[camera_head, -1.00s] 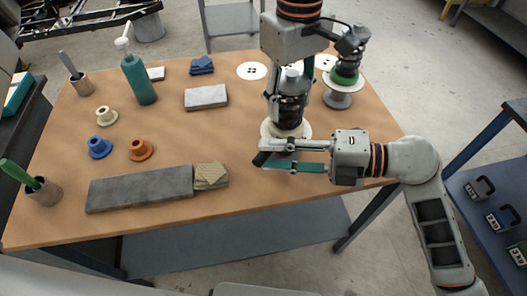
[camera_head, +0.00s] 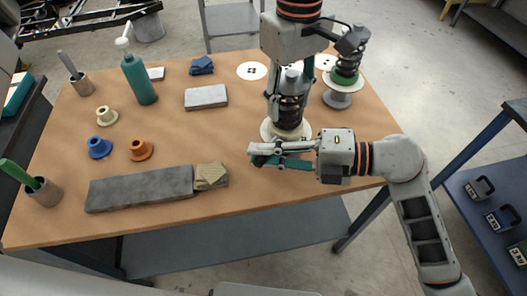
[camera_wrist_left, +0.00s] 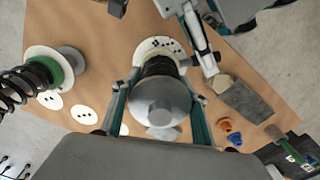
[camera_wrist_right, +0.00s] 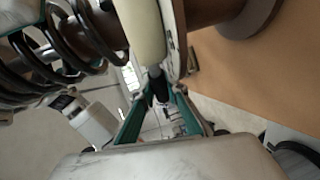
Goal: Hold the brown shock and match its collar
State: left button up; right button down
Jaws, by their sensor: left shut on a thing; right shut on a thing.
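A dark-coiled shock (camera_head: 291,108) stands upright on a cream round seat (camera_head: 272,130) near the table's right side. My left gripper (camera_head: 290,88) comes from above and is shut on its upper part; the shock's grey top (camera_wrist_left: 160,97) lies between its fingers in the left wrist view. My right gripper (camera_head: 258,156) reaches in from the right, low beside the seat. In the right wrist view its fingers close around a small dark piece (camera_wrist_right: 158,85) beside the cream flange (camera_wrist_right: 140,28); what it is stays unclear. Loose collars are cream (camera_head: 106,116), blue (camera_head: 99,148) and orange (camera_head: 140,151).
A second shock with a green collar (camera_head: 345,78) stands on a pale spool at the back right. A long grey block (camera_head: 140,188), a tan pad (camera_head: 210,177), a green bottle (camera_head: 138,78) and cups stand on the table.

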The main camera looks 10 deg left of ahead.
jog(key=shift+d, duration=0.1)
jog(key=d+n+g, duration=0.1)
jog(key=n+g, duration=0.1)
jog(key=g, duration=0.1)
jog(key=shift+s+d+f+n+g, duration=0.1)
jog(key=shift+s+d+n+g, duration=0.2)
jog(key=shift+d, duration=0.05)
jog(key=d+n+g, duration=0.1)
jog(key=g, duration=0.1)
jog(key=d+n+g+h, duration=0.1)
jog(key=shift+s+n+g, duration=0.1)
jog(key=shift+n+g, duration=0.2)
jog(key=shift+g, duration=0.1)
jog(key=d+n+g+h, duration=0.1)
jog(key=g, duration=0.1)
jog(key=d+n+g+h, duration=0.1)
jog(key=n+g, duration=0.1)
jog(key=shift+w+d+h, duration=0.2)
jog(key=shift+d+h, duration=0.15)
jog(key=shift+h, duration=0.05)
jog(key=shift+w+d+n+g+h, duration=0.2)
jog(key=shift+d+n+g+h, duration=0.35)
jog(key=shift+n+g+h, duration=0.3)
jog(key=shift+w+d+n+g+h, duration=0.2)
jog(key=shift+d+n+g+h, duration=0.45)
jog(key=shift+n, duration=0.3)
jog(key=c, duration=2)
grip_release()
jog(key=shift+o, duration=0.2)
